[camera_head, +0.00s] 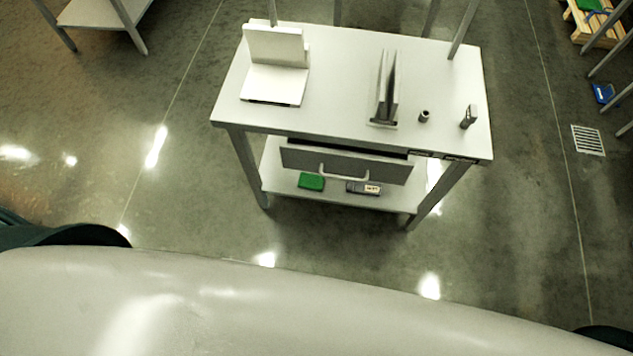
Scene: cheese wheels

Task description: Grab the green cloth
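A small green folded cloth (311,182) lies on the lower shelf of a grey metal table, left of a small dark device. It sits below the table's drawer, toward the shelf's front edge. Neither of my grippers is in view; only dark parts of my body show at the left and bottom right edges, well away from the cloth.
The table top (340,75) holds a white stand (276,85), upright grey plates (385,88) and two small items. The drawer (345,163) appears slightly open above the shelf (280,178). A dark device (363,188) lies beside the cloth. Floor (330,240) before the table is clear.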

